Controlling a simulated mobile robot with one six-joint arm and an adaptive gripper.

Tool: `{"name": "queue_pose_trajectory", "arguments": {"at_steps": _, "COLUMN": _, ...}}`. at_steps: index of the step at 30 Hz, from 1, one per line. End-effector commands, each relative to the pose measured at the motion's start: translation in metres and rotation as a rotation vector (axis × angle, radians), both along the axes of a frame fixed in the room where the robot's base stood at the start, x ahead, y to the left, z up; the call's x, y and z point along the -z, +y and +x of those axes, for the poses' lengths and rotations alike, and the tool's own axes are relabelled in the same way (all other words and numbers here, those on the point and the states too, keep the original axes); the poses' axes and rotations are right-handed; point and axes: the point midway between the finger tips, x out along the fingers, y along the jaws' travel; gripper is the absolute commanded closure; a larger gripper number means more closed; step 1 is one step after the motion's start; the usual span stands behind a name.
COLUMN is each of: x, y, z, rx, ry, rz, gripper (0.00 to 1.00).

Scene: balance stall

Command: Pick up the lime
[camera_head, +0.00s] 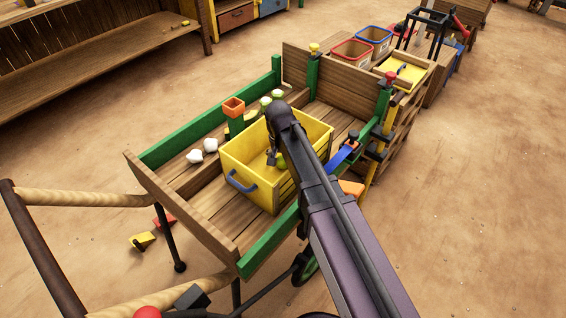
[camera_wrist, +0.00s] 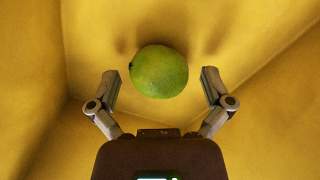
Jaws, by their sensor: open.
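The lime (camera_wrist: 159,71) is round and green with some yellow. It lies inside a yellow crate (camera_head: 235,167) on the wooden cart, and its green edge shows in the head view (camera_head: 281,162) beside my arm. In the wrist view my gripper (camera_wrist: 160,80) is open, with one finger on each side of the lime and a gap on both sides. The fingers do not visibly touch it. The crate's yellow floor and walls surround the lime in the wrist view. In the head view my arm hides part of the crate's inside.
Yellow crate walls rise close around my gripper. On the cart (camera_head: 218,206), white items (camera_head: 202,150) and several green ones (camera_head: 271,99) lie beside the crate, near an orange-topped green post (camera_head: 235,112). A blue-handled object (camera_head: 342,155) is at the right. Red and blue bins (camera_head: 352,52) stand behind.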

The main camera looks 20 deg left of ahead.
Motion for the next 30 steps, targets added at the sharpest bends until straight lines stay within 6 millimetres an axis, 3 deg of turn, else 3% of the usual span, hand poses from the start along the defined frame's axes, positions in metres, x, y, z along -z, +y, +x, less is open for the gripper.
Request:
{"name": "queue_pose_trajectory", "arguments": {"at_steps": 7, "x": 0.0000, "y": 0.0001, "z": 0.0000, "rx": 0.000, "ry": 0.000, "rz": 0.000, "gripper": 0.00}}
{"name": "queue_pose_trajectory", "arguments": {"at_steps": 15, "x": 0.0001, "y": 0.0000, "z": 0.0000, "rx": 0.000, "ry": 0.000, "rz": 0.000, "gripper": 0.78}}
{"name": "queue_pose_trajectory", "arguments": {"at_steps": 30, "x": -0.0037, "y": -0.0003, "z": 0.0006, "rx": 0.002, "ry": 0.000, "rz": 0.000, "gripper": 0.79}}
